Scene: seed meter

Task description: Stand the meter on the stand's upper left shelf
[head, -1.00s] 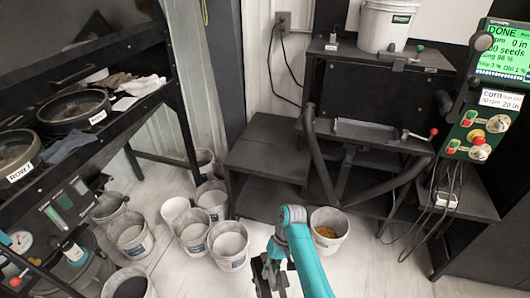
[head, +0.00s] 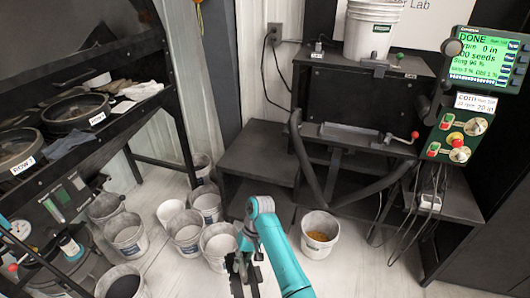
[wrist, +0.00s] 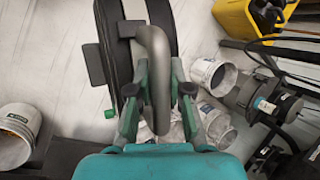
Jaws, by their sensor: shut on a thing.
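The meter (wrist: 115,55) is a dark, thick round-edged body with a grey curved handle, seen edge-on in the wrist view. My gripper (wrist: 160,105) is shut on it, its fingers on either side near the handle. In the head view my gripper (head: 244,268) is at the bottom centre, and the dark meter there is mostly cut off or hidden. The black stand (head: 350,88) is at the back centre. Its upper left shelf (head: 258,143) is a low, empty dark top, beyond and apart from my gripper.
Several pale buckets (head: 187,232) stand on the floor left of my arm. A bucket with yellow grain (head: 319,236) stands to the right. A rack (head: 150,100) with round meters is at left. A black hose (head: 307,165) curves beside the shelf. A green-screen monitor (head: 485,55) is at right.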

